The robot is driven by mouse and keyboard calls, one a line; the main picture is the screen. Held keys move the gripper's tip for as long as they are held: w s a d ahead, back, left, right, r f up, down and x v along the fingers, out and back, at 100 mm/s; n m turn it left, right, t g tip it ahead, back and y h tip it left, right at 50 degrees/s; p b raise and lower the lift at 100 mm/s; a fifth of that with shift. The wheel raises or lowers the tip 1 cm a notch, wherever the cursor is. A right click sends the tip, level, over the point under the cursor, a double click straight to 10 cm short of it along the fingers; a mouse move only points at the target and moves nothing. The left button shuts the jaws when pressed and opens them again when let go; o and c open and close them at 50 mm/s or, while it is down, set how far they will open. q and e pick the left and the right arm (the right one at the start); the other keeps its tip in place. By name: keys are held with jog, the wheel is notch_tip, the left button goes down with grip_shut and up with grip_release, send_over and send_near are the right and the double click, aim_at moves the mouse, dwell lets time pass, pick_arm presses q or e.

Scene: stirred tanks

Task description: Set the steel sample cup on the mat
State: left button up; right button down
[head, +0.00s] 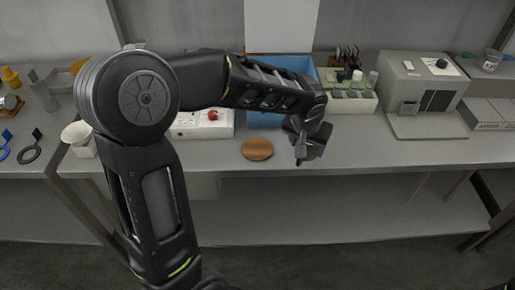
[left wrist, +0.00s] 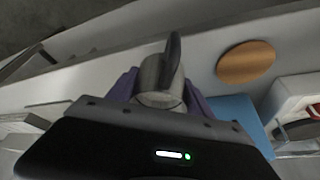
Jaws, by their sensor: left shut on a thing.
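The steel sample cup (left wrist: 157,76) is a small grey metal cylinder with a dark upright piece along it in the left wrist view. My left gripper (head: 312,145) is shut on it, with purple fingers on both sides of the cup. In the head view only a small grey part of the cup (head: 300,149) shows at the fingers, above the bench's front area. The mat (head: 257,149) is a round brown disc lying bare on the bench, left of the gripper. It also shows in the left wrist view (left wrist: 246,62). My right gripper is out of view.
A blue tray (head: 265,119) stands behind the mat, partly hidden by my arm. A white device with a red knob (head: 212,115) is left of it. A rack of small jars (head: 350,98) and a grey instrument (head: 425,90) stand right. The bench's front right is clear.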

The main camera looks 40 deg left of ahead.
pick_arm(q)
jog(key=s+a+r+n+y+b, duration=0.1)
jog(key=a+r+n, duration=0.2)
jog(key=a, duration=0.4)
notch_tip(320, 180, up, 5)
jog(key=n+g+b, duration=0.1)
jog(key=n, duration=0.2)
send_over(257, 144)
jog(key=s, duration=0.1)
jog(key=shift+s+d+f+y, duration=0.1)
jog(key=shift+d+f+y, duration=0.1)
jog(key=shift+d+y, duration=0.25)
jog(key=shift+f, duration=3.2)
jog(key=shift+f, duration=1.85)
